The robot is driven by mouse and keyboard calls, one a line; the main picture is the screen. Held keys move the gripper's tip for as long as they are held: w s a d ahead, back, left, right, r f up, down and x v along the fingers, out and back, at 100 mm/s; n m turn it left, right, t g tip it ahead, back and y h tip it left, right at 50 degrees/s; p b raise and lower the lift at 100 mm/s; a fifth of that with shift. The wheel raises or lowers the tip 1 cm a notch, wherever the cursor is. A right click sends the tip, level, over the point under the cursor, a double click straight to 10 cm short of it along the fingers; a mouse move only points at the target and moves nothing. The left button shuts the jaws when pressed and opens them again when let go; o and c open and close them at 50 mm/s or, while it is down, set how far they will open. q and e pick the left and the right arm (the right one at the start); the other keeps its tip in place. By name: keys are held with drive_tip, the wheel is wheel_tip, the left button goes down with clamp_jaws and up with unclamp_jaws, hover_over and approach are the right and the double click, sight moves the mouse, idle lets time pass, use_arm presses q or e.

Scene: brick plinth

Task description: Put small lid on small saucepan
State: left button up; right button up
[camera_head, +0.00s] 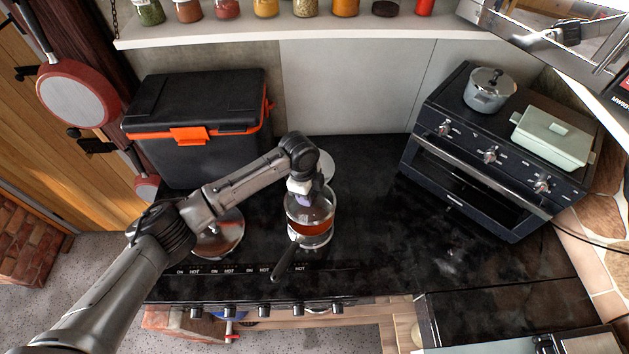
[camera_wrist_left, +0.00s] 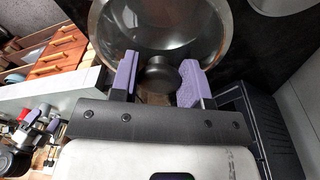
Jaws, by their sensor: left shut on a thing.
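The small lid (camera_head: 309,204) is a round glass lid with a dark knob. My left gripper (camera_head: 303,186) is shut on that knob, and its purple fingers sit on both sides of the knob in the left wrist view (camera_wrist_left: 160,75). The small saucepan (camera_head: 313,240) stands on the black hob directly under the lid, with its dark handle (camera_head: 286,262) toward the front left. The lid overlaps the saucepan's rear part in the head view. I cannot tell whether the lid touches the rim. My right gripper is not in view.
A larger round pan or lid (camera_head: 220,238) lies on the hob at left, partly behind my arm. A pale disc (camera_head: 326,165) lies behind my wrist. A black-orange box (camera_head: 196,115) stands back left; an oven (camera_head: 480,160) carrying a pot (camera_head: 489,95) stands right.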

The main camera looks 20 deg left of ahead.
use_arm(q)
drive_tip(key=shift+d+f+m+p, duration=0.25)
drive_tip(key=shift+m+p, duration=0.15)
drive_tip(key=shift+m, duration=0.4)
drive_tip(key=shift+f+b, duration=0.7)
drive_tip(key=shift+f, duration=0.1)
drive_tip(key=shift+f+b, duration=1.25)
drive_tip(key=shift+b, duration=0.05)
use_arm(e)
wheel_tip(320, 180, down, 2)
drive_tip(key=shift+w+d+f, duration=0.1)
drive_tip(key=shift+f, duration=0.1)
use_arm(q)
drive_tip(key=shift+w+a+p, duration=0.1)
drive_tip(key=shift+a+p, duration=0.1)
drive_tip(key=shift+p, duration=0.1)
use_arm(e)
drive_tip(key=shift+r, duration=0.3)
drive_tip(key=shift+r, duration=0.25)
use_arm(q)
drive_tip(key=shift+f, duration=0.1)
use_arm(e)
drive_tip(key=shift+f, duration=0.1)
use_arm(q)
drive_tip(key=shift+f, duration=0.8)
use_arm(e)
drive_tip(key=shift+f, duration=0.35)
